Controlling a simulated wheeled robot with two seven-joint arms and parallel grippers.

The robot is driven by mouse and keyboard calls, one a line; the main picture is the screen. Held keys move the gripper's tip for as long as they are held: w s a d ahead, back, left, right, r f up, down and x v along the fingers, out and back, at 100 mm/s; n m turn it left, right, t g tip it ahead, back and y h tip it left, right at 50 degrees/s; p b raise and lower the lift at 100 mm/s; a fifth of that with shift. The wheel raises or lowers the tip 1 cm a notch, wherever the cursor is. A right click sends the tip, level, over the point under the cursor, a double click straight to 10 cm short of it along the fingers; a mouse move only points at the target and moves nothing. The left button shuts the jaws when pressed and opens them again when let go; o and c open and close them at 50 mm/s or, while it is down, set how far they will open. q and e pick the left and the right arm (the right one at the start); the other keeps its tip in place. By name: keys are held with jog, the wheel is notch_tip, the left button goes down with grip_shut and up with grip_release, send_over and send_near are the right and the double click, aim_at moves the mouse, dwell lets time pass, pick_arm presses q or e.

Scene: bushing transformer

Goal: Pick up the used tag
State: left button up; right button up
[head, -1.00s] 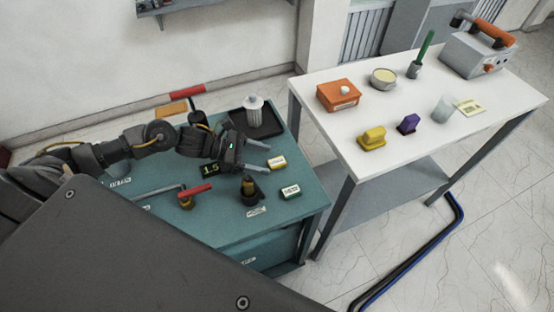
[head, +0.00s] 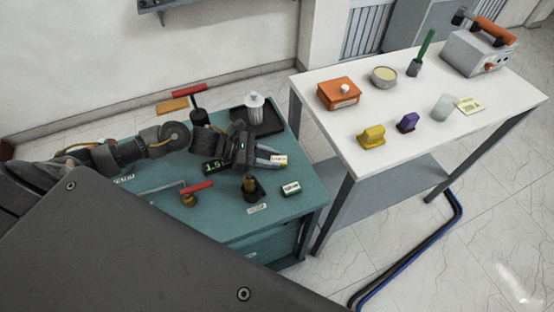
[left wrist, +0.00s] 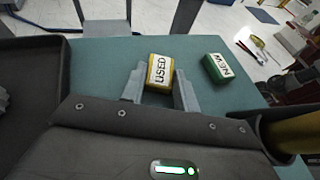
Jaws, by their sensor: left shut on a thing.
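The used tag is a yellow block with a white label reading USED (left wrist: 159,72). In the left wrist view it sits between the two grey fingers of my left gripper (left wrist: 158,88), which is shut on it. In the head view the used tag (head: 279,159) shows at the fingertips of my left gripper (head: 272,157), above the teal bench top. Whether it still touches the bench is hard to tell. The green tag with a NEW label (left wrist: 218,67) lies apart to the right; it also shows in the head view (head: 291,188). My right gripper is not in view.
A dark tray with a white ribbed part (head: 255,104) is behind the gripper. A brass fitting in a black holder (head: 252,187) stands close in front. A red-handled valve (head: 196,187) is left. A white table (head: 424,125) with several items stands right.

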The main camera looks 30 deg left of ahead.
pick_arm(q)
jog(key=shift+r+b, duration=0.45)
jog(key=r, duration=0.1)
jog(key=r+b, duration=0.1)
jog(key=shift+s+d+r, duration=0.2)
jog(key=shift+s+r, duration=0.15)
jog(key=shift+r, duration=0.05)
jog(key=s+d+r+p, duration=0.3)
jog(key=s+d+r, duration=0.2)
jog(key=s+r, duration=0.4)
jog(key=s, duration=0.2)
jog(key=shift+s+d+r, duration=0.15)
jog(key=shift+s+d, duration=0.25)
